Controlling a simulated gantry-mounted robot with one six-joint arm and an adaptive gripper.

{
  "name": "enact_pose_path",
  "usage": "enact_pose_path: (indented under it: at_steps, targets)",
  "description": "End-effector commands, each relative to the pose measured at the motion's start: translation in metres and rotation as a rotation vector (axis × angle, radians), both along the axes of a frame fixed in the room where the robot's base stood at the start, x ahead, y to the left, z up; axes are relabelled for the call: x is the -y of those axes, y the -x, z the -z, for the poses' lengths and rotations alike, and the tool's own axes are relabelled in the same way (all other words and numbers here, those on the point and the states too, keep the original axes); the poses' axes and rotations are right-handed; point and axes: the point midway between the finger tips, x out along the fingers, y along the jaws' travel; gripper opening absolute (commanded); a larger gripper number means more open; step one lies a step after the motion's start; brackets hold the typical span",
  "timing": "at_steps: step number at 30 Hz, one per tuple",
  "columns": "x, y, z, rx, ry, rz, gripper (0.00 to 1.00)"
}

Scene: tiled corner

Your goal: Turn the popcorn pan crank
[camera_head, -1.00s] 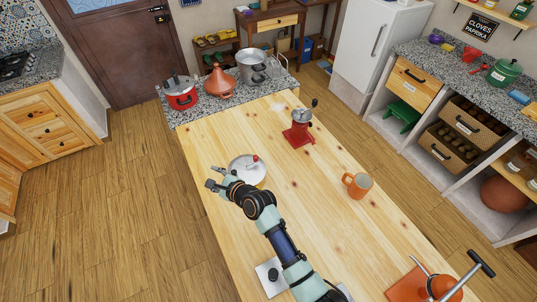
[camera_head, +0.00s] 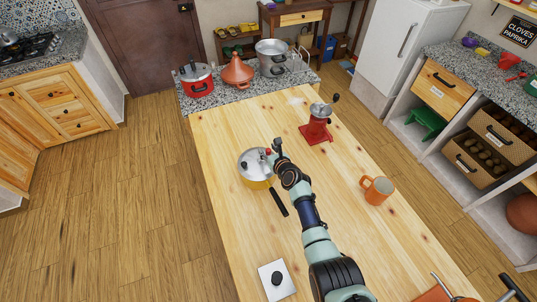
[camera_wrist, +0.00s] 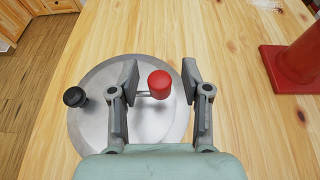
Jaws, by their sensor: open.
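The popcorn pan (camera_head: 256,170) stands on the wooden table, with a yellow body, a silver lid and a long black handle (camera_head: 278,202) pointing to the lower right. In the wrist view its round lid (camera_wrist: 95,120) fills the lower left, with a black knob (camera_wrist: 75,97) at its left. The crank's red knob (camera_wrist: 159,84) stands on a thin metal rod, between my open fingers. My gripper (camera_wrist: 160,82) is open, and neither finger visibly touches the red knob. In the head view my gripper (camera_head: 274,150) is at the right edge of the lid.
A red grinder (camera_head: 317,128) stands behind and right of the pan, and an orange mug (camera_head: 376,190) to the right. A white plate with a black knob (camera_head: 275,279) lies at the front. Pots stand on the granite counter at the back. The table left of the pan is bare.

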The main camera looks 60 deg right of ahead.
Motion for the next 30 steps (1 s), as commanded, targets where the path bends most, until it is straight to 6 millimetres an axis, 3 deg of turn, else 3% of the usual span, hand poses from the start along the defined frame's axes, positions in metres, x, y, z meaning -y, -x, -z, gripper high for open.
enact_pose_path:
  at_steps: [7, 15, 30]
  targets:
    - [0.0004, -0.0010, -0.0006, -0.001, 0.001, 0.000, 0.46]
    - [0.0002, -0.0009, -0.0004, 0.000, 0.000, -0.001, 0.01]
    - [0.0040, -0.0035, 0.0057, 0.001, 0.002, -0.086, 0.00]
